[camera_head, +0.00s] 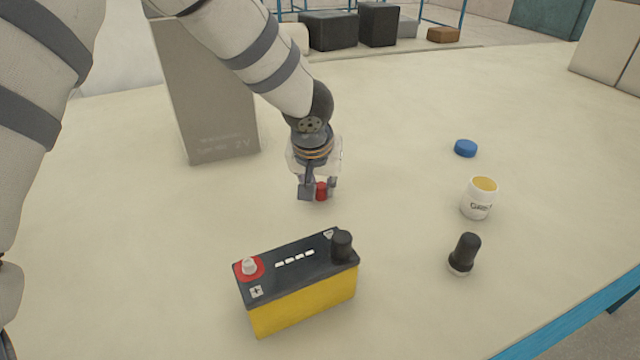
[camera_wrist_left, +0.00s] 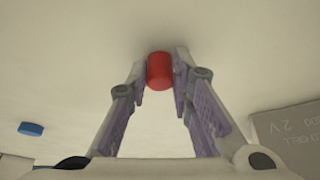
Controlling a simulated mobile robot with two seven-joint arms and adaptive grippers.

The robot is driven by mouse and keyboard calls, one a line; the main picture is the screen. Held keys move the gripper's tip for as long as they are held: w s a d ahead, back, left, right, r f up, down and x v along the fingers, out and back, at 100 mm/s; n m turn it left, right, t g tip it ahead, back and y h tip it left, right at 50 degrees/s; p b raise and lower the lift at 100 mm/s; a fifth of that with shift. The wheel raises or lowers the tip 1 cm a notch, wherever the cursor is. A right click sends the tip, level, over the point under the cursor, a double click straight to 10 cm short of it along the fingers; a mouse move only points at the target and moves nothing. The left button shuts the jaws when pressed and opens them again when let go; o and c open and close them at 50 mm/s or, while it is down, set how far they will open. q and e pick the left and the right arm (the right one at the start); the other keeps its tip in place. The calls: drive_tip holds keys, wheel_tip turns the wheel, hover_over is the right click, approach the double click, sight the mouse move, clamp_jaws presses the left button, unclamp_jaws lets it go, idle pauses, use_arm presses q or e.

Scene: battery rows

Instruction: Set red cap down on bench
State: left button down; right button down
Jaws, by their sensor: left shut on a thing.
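The red cap (camera_head: 321,191) is a small red cylinder, held between the fingers of my left gripper (camera_head: 319,189). In the left wrist view the red cap (camera_wrist_left: 159,71) sits between the two fingertips (camera_wrist_left: 160,75), with a finger on each side. The gripper points down at the pale bench (camera_head: 400,120), behind the battery. I cannot tell whether the cap touches the bench. The yellow and black battery (camera_head: 305,298) stands in front, with a bare light post in a red ring on its left and a black cap (camera_head: 342,244) on its right post. My right gripper is not in view.
A tall grey 2V cell (camera_head: 208,100) stands just left of the gripper. To the right are a blue lid (camera_head: 465,148), a white jar (camera_head: 479,198) and a black-handled object (camera_head: 464,254). Bench between gripper and jar is clear. A blue edge (camera_head: 570,325) runs lower right.

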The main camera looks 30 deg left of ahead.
use_arm(q)
drive_tip(key=c, duration=1.4)
unclamp_jaws()
drive_tip(key=p+v, duration=0.1)
drive_tip(key=v, duration=1.1)
drive_tip(key=shift+r+p, duration=0.15)
drive_tip(key=shift+p, duration=0.15)
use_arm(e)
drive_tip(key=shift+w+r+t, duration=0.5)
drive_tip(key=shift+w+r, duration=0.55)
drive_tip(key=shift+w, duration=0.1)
